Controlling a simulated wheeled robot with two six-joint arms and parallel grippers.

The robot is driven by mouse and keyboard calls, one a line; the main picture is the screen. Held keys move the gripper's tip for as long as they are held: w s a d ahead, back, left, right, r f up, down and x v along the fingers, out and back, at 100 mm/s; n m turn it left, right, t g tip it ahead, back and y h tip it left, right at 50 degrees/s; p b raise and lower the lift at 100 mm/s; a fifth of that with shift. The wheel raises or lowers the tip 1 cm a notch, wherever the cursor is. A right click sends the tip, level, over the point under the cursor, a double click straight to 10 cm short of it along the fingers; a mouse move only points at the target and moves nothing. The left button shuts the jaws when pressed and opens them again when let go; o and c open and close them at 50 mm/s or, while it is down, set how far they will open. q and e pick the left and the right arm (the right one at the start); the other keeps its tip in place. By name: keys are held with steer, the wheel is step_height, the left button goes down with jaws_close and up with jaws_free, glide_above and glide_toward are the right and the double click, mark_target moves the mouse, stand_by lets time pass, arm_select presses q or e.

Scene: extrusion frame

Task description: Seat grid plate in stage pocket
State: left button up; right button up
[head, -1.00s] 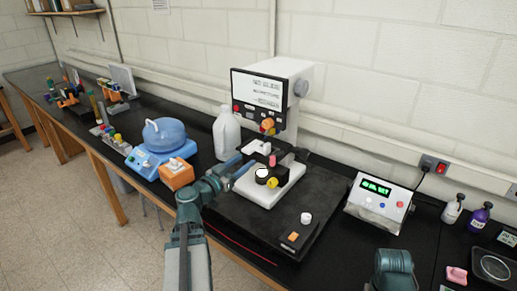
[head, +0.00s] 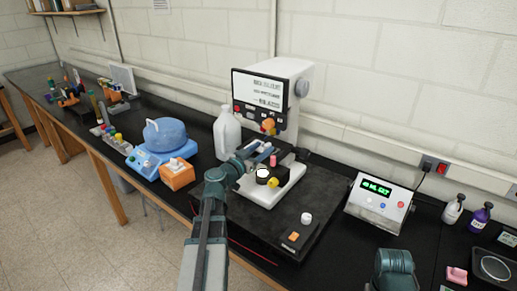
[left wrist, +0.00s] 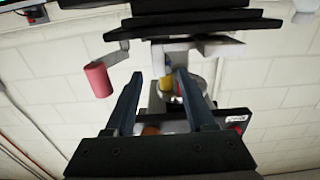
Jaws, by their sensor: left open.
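My left gripper (head: 260,153) is at the stage of a white microscope-like instrument (head: 285,85), above its white base (head: 270,192). In the left wrist view the gripper (left wrist: 157,80) has its two dark fingers apart, with nothing held between them. Dark stage parts (left wrist: 180,25) lie just beyond the fingertips. A pink-red cylinder (left wrist: 97,80) hangs to one side; it also shows in the head view (head: 273,160). I cannot make out the grid plate or the stage pocket; the gripper covers part of the stage.
A black round part with a bright white top (head: 262,173) and a yellow knob (head: 273,183) stands on the base. A white jug (head: 226,135), a blue round-topped device (head: 163,137) and a display box (head: 380,205) stand around. The dark mat in front is mostly clear.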

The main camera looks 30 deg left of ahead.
mark_target(265, 146)
arm_select(q)
steer(key=w, duration=0.4)
steer(key=shift+d, duration=0.15)
steer(key=shift+s+r, duration=0.1)
steer(key=shift+s, duration=0.05)
jaws_close()
